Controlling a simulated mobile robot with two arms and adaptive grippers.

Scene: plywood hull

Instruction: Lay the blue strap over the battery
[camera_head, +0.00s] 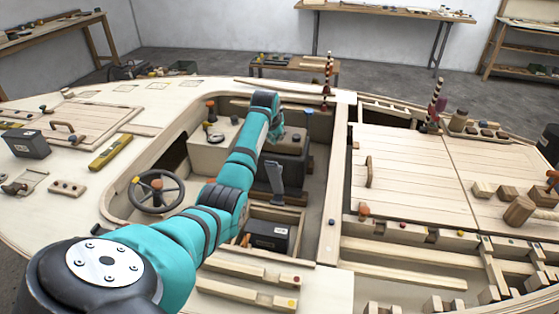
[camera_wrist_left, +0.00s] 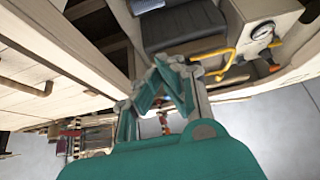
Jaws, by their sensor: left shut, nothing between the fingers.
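A dark box with a white label, which looks like the battery (camera_head: 268,236), sits in a wooden-walled compartment in the middle of the hull. I cannot make out a blue strap in either view. My left arm reaches over the hull. Its gripper (camera_head: 277,134) is beyond the battery, beside the dark seat-like block, and is partly hidden by my wrist. In the left wrist view the gripper (camera_wrist_left: 168,88) is shut and empty, with its teal fingers drawn together. My right gripper is in neither view.
A steering wheel (camera_head: 156,191) is to the left. Another dark labelled box (camera_head: 26,144) stands on the left deck. Wooden hatch panels (camera_head: 405,165) lie right.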

